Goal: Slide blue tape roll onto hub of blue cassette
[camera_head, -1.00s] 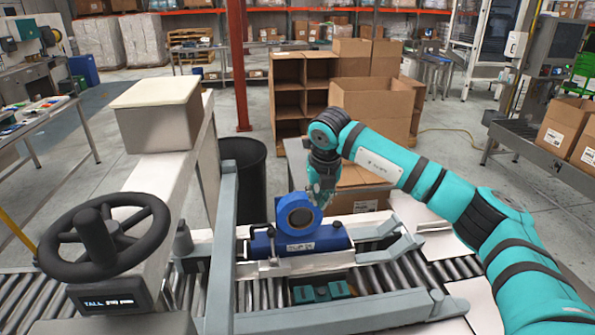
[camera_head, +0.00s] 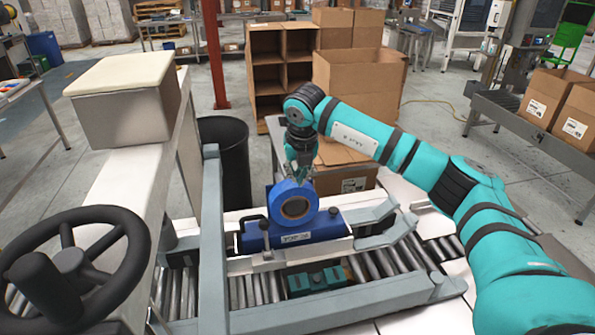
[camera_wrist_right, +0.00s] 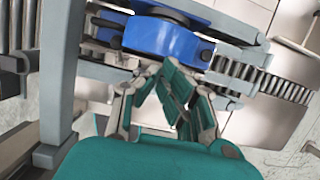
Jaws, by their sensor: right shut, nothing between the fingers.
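The blue tape roll (camera_head: 275,203) stands on edge against the blue cassette (camera_head: 328,229), its dark round centre facing me. Whether the hub is inside its core I cannot tell. The cassette lies in a grey rail frame over the rollers, a white label on its front. My right gripper (camera_head: 303,176) is shut and empty, pointing down just behind the top of the roll. Whether it touches the roll is unclear. In the right wrist view its fingers (camera_wrist_right: 160,72) are together, close to blue parts of the cassette and roll (camera_wrist_right: 165,38). My left gripper is out of view.
A grey rail post (camera_head: 212,235) rises left of the cassette, with a black handwheel (camera_head: 80,270) further left. A teal part (camera_head: 318,279) sits below the cassette. A black bin (camera_head: 226,160) and cardboard boxes (camera_head: 360,75) stand behind.

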